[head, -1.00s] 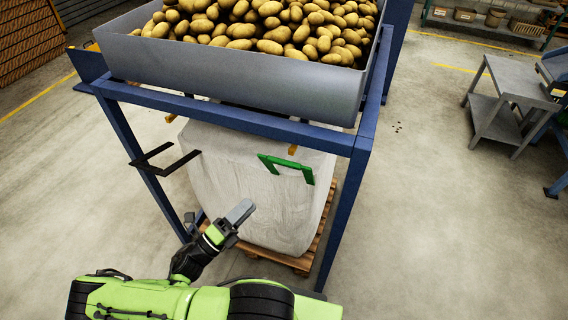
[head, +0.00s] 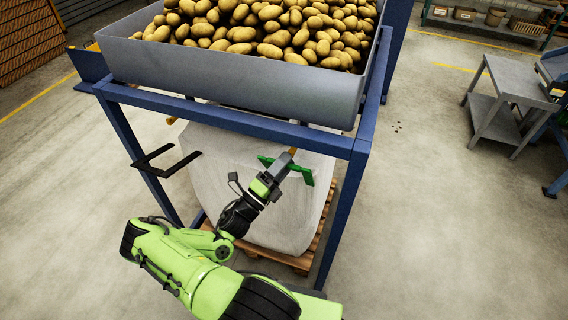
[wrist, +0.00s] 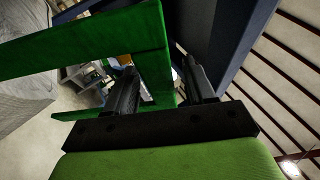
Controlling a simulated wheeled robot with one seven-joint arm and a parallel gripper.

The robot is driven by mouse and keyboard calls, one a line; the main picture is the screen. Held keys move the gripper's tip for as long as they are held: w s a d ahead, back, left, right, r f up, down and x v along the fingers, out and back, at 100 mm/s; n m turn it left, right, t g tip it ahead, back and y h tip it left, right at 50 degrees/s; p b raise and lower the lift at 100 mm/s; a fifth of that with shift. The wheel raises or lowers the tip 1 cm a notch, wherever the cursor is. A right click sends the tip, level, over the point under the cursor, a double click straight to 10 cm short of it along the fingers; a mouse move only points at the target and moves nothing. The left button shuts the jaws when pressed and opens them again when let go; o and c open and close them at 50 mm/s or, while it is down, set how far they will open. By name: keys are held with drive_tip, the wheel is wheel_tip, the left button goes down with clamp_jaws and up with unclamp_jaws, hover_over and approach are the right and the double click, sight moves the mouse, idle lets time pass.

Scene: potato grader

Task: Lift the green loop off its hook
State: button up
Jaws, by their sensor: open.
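The green loop (head: 305,175) hangs at the front of the white bulk bag, under the blue frame. In the head view my gripper (head: 284,160) is at the loop and hides its middle. In the wrist view the loop (wrist: 85,42) is large and close. One of its bars passes between the two open fingers of my gripper (wrist: 160,85), and the left finger appears inside the loop's opening. Whether a finger touches the bar I cannot tell. A small orange piece (head: 292,151), perhaps the hook, shows just above my gripper; how the loop sits on it is hidden.
The white bag (head: 225,165) stands on a wooden pallet (head: 297,262). A blue frame (head: 345,215) with a grey hopper (head: 230,78) full of potatoes surrounds it above. A black loop (head: 165,160) sticks out at the left.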

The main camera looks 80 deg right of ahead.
clamp_jaws()
idle(0.3)
drive_tip(key=shift+a+f, duration=0.1)
drive_tip(key=shift+f, duration=0.05)
